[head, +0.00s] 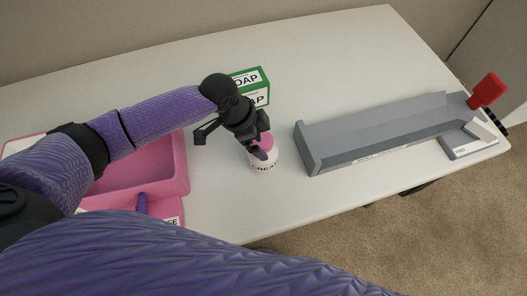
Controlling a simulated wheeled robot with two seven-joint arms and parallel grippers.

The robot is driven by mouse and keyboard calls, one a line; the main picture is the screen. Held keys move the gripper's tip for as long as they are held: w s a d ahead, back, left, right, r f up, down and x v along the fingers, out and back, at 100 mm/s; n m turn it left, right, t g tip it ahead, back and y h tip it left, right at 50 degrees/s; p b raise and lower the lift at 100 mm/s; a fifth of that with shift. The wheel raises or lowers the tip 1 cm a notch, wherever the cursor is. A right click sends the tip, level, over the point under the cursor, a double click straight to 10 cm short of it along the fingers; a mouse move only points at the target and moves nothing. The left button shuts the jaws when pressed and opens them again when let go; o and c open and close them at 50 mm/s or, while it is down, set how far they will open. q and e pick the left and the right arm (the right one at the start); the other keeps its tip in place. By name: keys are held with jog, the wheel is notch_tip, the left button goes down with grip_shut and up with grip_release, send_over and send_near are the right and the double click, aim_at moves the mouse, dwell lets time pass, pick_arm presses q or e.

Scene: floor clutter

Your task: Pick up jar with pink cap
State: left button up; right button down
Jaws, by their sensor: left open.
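The jar with the pink cap (264,163) stands upright on the white table, near the middle of the head view. Its white body carries dark lettering that looks like "CREAM". My left gripper (252,148) comes from the upper left and is right over the jar. Its jaws are open, and its fingers cover part of the cap. I cannot tell whether a finger touches the jar. My right gripper is not in view.
A long grey tray (310,147) with a red part (487,89) lies to the right. A pink bin (179,165) is at the left. The table's front edge is close to the jar.

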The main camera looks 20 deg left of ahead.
pick_arm(q)
jog(key=shift+d+f, duration=0.25)
jog(key=shift+f, duration=0.3)
grip_shut()
jog(key=shift+r, duration=0.1)
